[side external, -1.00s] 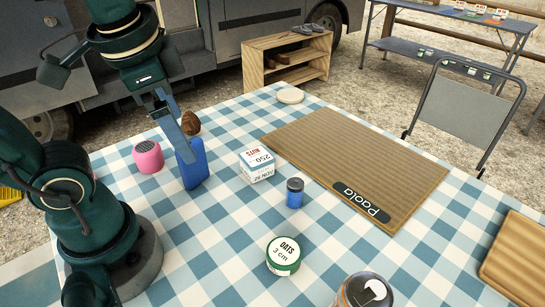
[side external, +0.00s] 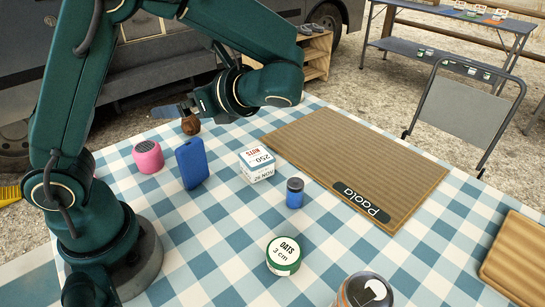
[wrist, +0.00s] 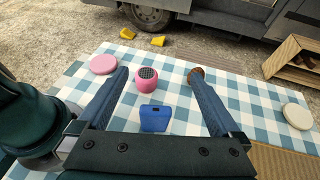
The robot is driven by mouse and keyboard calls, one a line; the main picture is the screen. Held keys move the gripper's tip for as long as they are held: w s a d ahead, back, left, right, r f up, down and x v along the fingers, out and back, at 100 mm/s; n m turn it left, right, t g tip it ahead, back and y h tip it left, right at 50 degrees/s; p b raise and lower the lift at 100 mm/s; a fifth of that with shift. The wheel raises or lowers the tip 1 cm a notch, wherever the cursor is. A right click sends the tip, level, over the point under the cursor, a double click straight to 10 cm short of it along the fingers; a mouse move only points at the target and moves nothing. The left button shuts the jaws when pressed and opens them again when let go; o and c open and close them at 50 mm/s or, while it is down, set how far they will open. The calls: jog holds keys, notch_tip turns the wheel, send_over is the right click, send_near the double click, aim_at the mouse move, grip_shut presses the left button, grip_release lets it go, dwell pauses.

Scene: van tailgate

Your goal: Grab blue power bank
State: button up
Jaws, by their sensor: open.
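The blue power bank (side external: 191,163) stands upright on the checked tablecloth, beside a pink speaker. In the wrist view the power bank (wrist: 155,118) shows low in the middle, between the finger lines and close to the gripper's base. My gripper (wrist: 160,74) is open, with its two blue fingers spread wide and nothing held. In the side view my gripper is above and behind the power bank, pointing left, with a finger showing near the brown walnut-like object. The wrist hides part of the fingers there.
The pink speaker (side external: 148,156) is left of the power bank, and the brown object (side external: 190,125) is behind it. A white-and-teal nuts box (side external: 257,165), a small blue jar (side external: 295,192) and an oats tin (side external: 283,255) stand to the right. A ribbed brown mat (side external: 355,155) covers the back right.

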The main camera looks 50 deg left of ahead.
aim_at(193, 151)
notch_tip(193, 151, down, 11)
jog(key=shift+x, duration=2.6)
jog(key=c, duration=1.5)
jog(key=shift+r, duration=0.1)
